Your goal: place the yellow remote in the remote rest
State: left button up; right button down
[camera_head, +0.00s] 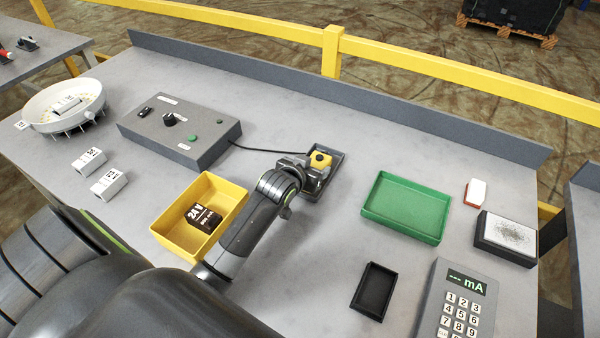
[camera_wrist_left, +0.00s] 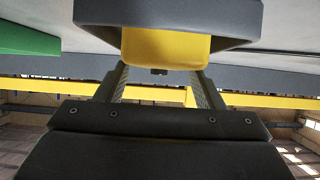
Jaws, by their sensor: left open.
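The yellow remote (camera_head: 320,158), with a dark button on top, sits at the dark grey remote rest (camera_head: 339,160) on the table. A thin black cable runs to it from the grey control box. My left gripper (camera_head: 307,168) is at the near side of the remote and hides part of it and of the rest. In the left wrist view the yellow remote (camera_wrist_left: 165,48) shows between my open left fingers (camera_wrist_left: 160,85), below the dark rim of the rest (camera_wrist_left: 168,12). Whether it is fully seated is hidden. My right gripper is not in view.
A yellow bin (camera_head: 173,222) with a dark block stands left of my forearm. The grey control box (camera_head: 180,130) is behind it. A green tray (camera_head: 407,207), small black tray (camera_head: 374,290) and keypad meter (camera_head: 458,305) stand right. Clear table lies between the rest and green tray.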

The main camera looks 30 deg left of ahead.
pick_arm(q)
jog(key=v, duration=0.8)
jog(key=shift+s+r, duration=0.15)
jog(key=shift+s, duration=0.2)
